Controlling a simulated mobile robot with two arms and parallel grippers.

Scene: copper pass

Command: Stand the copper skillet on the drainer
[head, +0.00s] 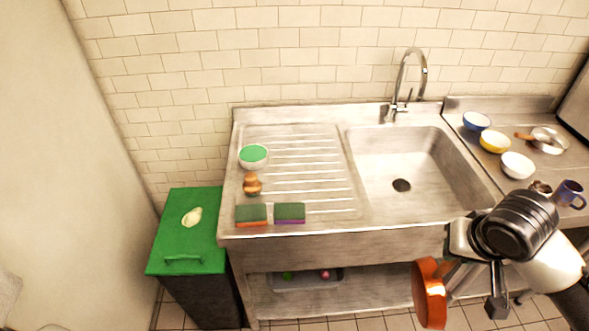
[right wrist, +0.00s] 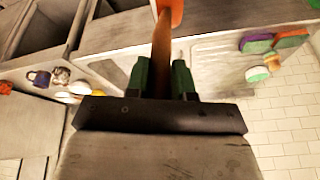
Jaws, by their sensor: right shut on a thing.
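The copper skillet (head: 430,295) hangs in front of the sink's front edge at the lower right of the head view, its pan seen nearly edge-on. My right gripper (right wrist: 160,80) is shut on its brown handle in the right wrist view, and a piece of the orange pan (right wrist: 172,10) shows beyond at the top edge. In the head view my right arm hides the handle and fingers. The ribbed drainer (head: 315,187) is left of the sink basin, and it also shows in the right wrist view (right wrist: 210,62). My left gripper is in neither view.
On the drainer's left side stand a green-topped white bowl (head: 253,165) and a wooden-looking brown item (head: 252,185). Two sponges (head: 251,215) (head: 289,213) lie at its front. Its middle and right are clear. The tap (head: 400,85) rises behind the basin. Bowls and a mug (head: 569,193) stand right.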

